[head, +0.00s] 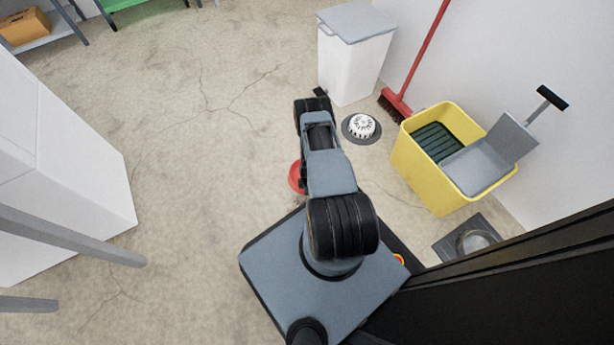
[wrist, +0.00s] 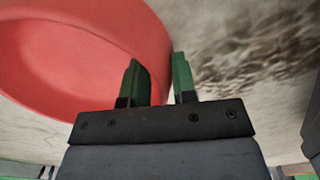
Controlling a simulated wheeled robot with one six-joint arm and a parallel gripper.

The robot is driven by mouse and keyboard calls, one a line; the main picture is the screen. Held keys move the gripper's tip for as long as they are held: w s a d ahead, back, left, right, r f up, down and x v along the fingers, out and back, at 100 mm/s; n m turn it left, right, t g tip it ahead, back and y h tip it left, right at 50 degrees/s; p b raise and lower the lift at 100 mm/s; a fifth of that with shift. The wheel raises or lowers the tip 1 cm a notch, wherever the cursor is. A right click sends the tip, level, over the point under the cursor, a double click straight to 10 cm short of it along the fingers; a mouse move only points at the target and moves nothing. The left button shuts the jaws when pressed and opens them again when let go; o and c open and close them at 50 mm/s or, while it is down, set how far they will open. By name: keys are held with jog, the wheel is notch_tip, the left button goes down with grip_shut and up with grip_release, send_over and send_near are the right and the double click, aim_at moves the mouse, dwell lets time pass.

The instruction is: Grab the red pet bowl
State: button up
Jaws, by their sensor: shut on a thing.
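The red pet bowl (head: 296,177) shows in the head view as a small red part beside my arm, which hides most of it. In the wrist view the bowl (wrist: 95,50) fills the upper left, close up, with its hollow inside facing the camera. My gripper (wrist: 160,82) has its two green fingers on either side of the bowl's wall, at its right edge. The gripper is shut on that wall. In the head view the fingers are hidden behind my arm. I cannot tell whether the bowl touches the floor.
A white bin (head: 352,60), a round floor drain (head: 361,127), a red broom (head: 398,104) and a yellow mop bucket (head: 417,165) stand to the right. A white cabinet (head: 60,160) is at the left. The concrete floor (head: 190,130) between is clear.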

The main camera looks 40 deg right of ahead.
grip_shut()
